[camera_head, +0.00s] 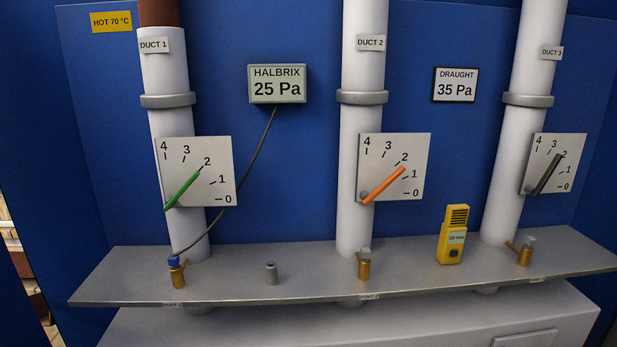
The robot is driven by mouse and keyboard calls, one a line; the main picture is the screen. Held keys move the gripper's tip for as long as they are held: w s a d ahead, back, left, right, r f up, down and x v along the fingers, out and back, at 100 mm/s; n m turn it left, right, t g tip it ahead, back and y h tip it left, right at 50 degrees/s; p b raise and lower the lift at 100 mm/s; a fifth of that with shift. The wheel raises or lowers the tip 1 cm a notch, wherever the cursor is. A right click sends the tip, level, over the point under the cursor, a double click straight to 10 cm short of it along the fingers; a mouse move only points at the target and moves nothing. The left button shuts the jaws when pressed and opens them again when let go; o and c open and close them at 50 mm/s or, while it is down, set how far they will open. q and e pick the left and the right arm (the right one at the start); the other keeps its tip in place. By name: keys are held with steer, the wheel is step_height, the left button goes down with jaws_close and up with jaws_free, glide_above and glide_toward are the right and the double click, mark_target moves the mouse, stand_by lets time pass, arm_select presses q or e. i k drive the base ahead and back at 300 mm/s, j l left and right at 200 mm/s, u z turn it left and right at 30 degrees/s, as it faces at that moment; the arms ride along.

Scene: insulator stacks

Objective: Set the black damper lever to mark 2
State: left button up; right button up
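The black damper lever (547,175) is on the white dial plate (579,143) of duct 3, at the right of the head view. It tilts up and to the right from its pivot at the plate's lower left. Its tip lies just left of the numeral 2 and covers the tick there. I cannot tell whether it is exactly on mark 2 or slightly toward 3. Neither of my grippers is in view.
A green lever (183,189) on duct 1 and an orange lever (384,185) on duct 2 point near mark 2. A yellow handheld meter (453,234) and brass fittings stand on the grey shelf (320,280). A cable hangs from the 25 Pa display (277,84).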

mark_target(535, 192)
steer(key=z, duration=1.35)
